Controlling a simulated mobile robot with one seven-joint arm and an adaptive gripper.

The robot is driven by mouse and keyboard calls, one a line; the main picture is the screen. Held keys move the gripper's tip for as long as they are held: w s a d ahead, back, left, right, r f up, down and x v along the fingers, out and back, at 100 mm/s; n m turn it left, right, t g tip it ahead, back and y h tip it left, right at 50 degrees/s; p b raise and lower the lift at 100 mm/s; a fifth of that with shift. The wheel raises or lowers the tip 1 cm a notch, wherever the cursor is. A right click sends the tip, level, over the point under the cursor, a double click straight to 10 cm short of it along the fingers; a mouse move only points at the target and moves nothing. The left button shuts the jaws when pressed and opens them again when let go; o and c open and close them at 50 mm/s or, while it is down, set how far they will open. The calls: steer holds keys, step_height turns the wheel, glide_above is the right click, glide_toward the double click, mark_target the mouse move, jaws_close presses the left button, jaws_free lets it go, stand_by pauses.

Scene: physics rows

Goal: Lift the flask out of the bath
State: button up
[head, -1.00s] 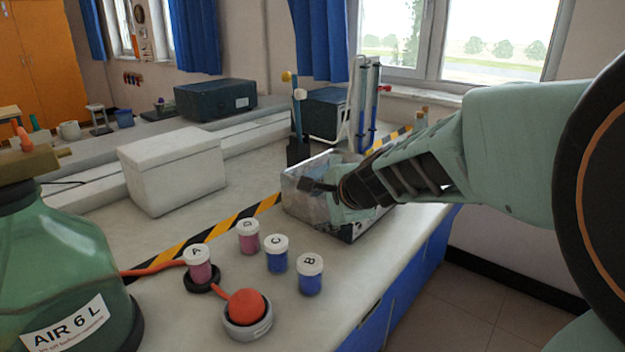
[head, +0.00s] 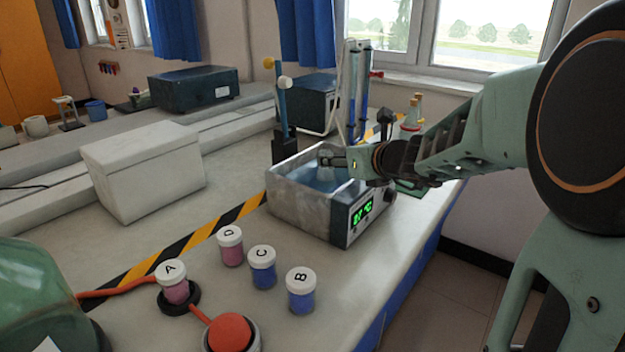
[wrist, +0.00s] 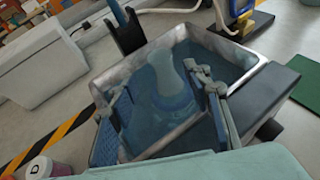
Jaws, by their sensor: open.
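The bath (head: 297,207) is a grey metal tank of clear blue water on the bench, with a green lit display on its front. The flask (wrist: 165,76) is clear glass with a narrow neck and wider body, standing in the water in the wrist view. My gripper (head: 333,160) reaches in from the right over the bath in the head view. Its jaws are open. The flask is hard to make out in the head view.
Jars A (head: 172,281), B (head: 301,291), C (head: 262,267) and D (head: 230,245) stand in front of the bath. A white box (head: 143,172) stands left. A stand with blue tubes (head: 357,95) is behind. A stoppered bottle (head: 411,118) stands behind my arm.

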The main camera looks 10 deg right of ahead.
mark_target(325, 177)
steer(key=shift+f+b+x, duration=0.2)
steer(key=shift+b+x, duration=0.9)
steer(key=shift+x, duration=2.9)
steer(key=shift+d, duration=0.2)
steer(key=shift+s, duration=0.1)
jaws_close()
steer(key=shift+r, duration=0.1)
